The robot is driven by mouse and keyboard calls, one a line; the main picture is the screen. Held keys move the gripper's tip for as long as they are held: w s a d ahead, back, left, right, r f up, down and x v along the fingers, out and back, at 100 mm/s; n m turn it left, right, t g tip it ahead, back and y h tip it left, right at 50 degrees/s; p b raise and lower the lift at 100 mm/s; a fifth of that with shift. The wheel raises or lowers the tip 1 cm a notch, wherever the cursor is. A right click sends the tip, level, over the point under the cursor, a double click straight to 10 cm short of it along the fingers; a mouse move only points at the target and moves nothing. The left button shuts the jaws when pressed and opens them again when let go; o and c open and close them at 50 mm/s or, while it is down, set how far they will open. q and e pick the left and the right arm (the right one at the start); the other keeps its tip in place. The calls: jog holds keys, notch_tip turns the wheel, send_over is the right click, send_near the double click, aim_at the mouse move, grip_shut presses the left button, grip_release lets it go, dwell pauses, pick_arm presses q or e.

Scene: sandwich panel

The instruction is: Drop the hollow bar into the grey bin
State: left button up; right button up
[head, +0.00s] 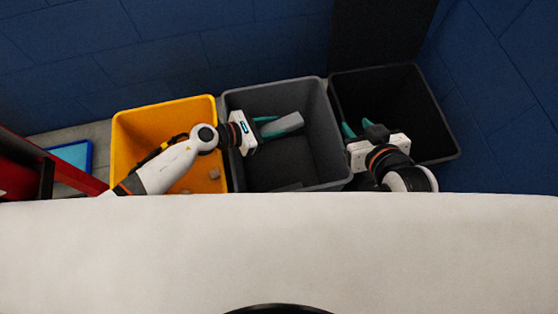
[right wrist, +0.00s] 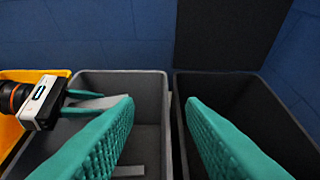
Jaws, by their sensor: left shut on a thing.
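The grey hollow bar (head: 287,125) is held by my left gripper (head: 268,124) over the grey bin (head: 234,170). In the right wrist view, the bar (right wrist: 97,103) shows between the teal fingers of my left gripper (right wrist: 76,100), above the bin's inside. The bar's hollow end cannot be made out. My right gripper (head: 357,128) is near the wall between the grey bin and the black bin. In the right wrist view its teal fingers (right wrist: 160,108) are wide apart with nothing between them.
A yellow bin (head: 132,122) with small brownish pieces stands left of the grey bin. A black bin (head: 425,140) stands to the right. A grey piece (right wrist: 128,171) lies on the grey bin's floor. Blue walls (head: 60,50) rise behind; a pale surface (head: 280,235) fills the front.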

pick_arm(q)
jog(key=shift+f, duration=0.15)
pick_arm(e)
jog(key=shift+w+a+r+t, duration=0.2)
jog(key=shift+w+r+t, duration=0.25)
jog(key=shift+r+t, duration=0.05)
pick_arm(q)
jog(key=o, duration=1.2)
jog(key=shift+p+v, duration=0.5)
jog(key=shift+v, duration=5.5)
pick_arm(e)
jog(key=shift+s+d+f+g+h, duration=0.1)
jog(key=shift+s+d+f+g, duration=0.15)
jog(key=shift+s+f+g, duration=0.35)
jog(key=shift+s+d+f+g+h, duration=0.1)
jog(key=shift+s+d+f+g, duration=0.2)
jog(key=shift+s+f+g, duration=0.3)
jog(key=shift+s+d+f+g+h, duration=0.1)
jog(key=shift+s+d+f+g, duration=0.15)
jog(key=shift+s+f+g, duration=0.35)
pick_arm(q)
jog(key=shift+f, duration=0.1)
pick_arm(e)
jog(key=shift+s+r, duration=0.1)
